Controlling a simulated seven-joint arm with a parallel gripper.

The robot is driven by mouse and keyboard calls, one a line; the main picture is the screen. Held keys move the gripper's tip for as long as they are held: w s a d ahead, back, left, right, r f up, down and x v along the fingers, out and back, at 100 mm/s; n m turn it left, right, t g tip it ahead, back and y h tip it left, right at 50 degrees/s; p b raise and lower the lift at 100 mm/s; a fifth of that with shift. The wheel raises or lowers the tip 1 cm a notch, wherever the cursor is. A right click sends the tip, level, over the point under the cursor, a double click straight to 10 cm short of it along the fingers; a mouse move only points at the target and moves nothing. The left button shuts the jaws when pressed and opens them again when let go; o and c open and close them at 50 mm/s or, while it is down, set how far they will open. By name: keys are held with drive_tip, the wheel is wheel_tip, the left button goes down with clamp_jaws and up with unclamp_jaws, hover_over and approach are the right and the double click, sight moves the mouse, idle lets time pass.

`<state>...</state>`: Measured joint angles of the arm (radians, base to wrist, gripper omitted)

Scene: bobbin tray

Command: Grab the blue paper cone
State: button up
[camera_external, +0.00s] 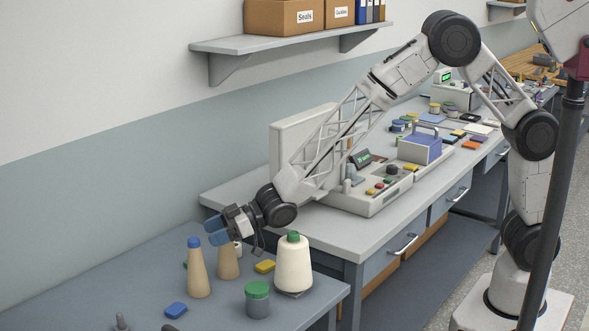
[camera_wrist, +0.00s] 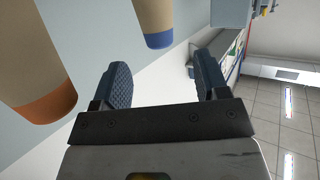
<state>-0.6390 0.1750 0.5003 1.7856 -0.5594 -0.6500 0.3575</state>
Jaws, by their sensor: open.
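The blue paper cone, a tan cone with a blue tip (camera_external: 198,274), stands upright on the near table in the external view. My gripper (camera_external: 213,228) is above the table, just right of this cone's top and apart from it. In the wrist view my gripper (camera_wrist: 163,74) is open, with nothing between its fingers. The blue-tipped cone (camera_wrist: 153,14) shows beyond the fingertips, roughly between their lines. A second tan cone (camera_external: 228,264) stands behind it, its top hidden by my gripper. The wrist view shows an orange-tipped cone (camera_wrist: 28,62) at left.
A large cream thread cone (camera_external: 293,266) stands to the right of my gripper. A green-lidded grey jar (camera_external: 257,300), a yellow block (camera_external: 265,266) and a blue block (camera_external: 176,310) lie near the front. The left part of the table (camera_external: 95,290) is clear.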

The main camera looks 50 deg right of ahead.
sight(197, 240)
drive_tip(key=shift+a, duration=0.1)
idle(0.3)
drive_tip(key=shift+x, duration=2.55)
drive_tip(key=shift+f, duration=0.1)
drive_tip(key=shift+c, duration=0.5)
drive_tip(key=c, duration=1.1)
drive_tip(key=shift+c, duration=0.2)
